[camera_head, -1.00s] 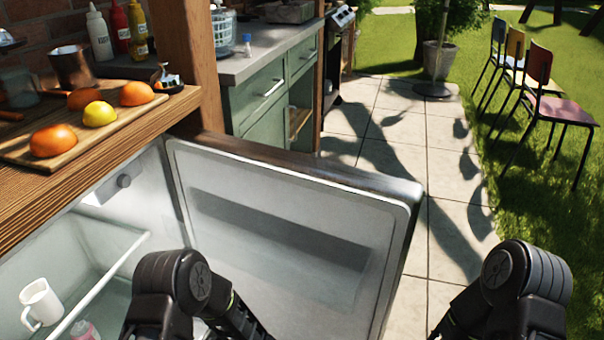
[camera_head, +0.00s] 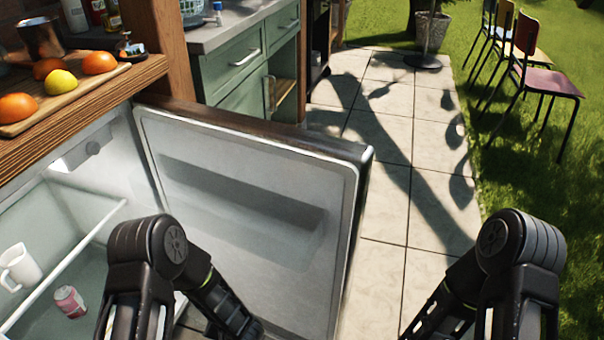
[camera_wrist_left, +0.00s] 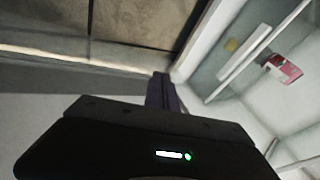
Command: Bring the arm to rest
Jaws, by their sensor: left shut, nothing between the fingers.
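My left gripper (camera_wrist_left: 162,80) shows in the left wrist view as dark fingers held together with nothing between them. It points past the fridge interior, which fills the right side of that view. In the head view, my left arm is bent in front of the open fridge door (camera_head: 245,215), and its gripper is not clearly visible. My right arm is bent at the lower right over the paving; its gripper is out of view.
Inside the open fridge are a white mug (camera_head: 18,267) and a pink can (camera_head: 70,301), also in the left wrist view (camera_wrist_left: 283,69). A cutting board (camera_head: 70,105) with fruit lies on the wooden counter above. Chairs (camera_head: 530,65) stand on the grass; the paving between is clear.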

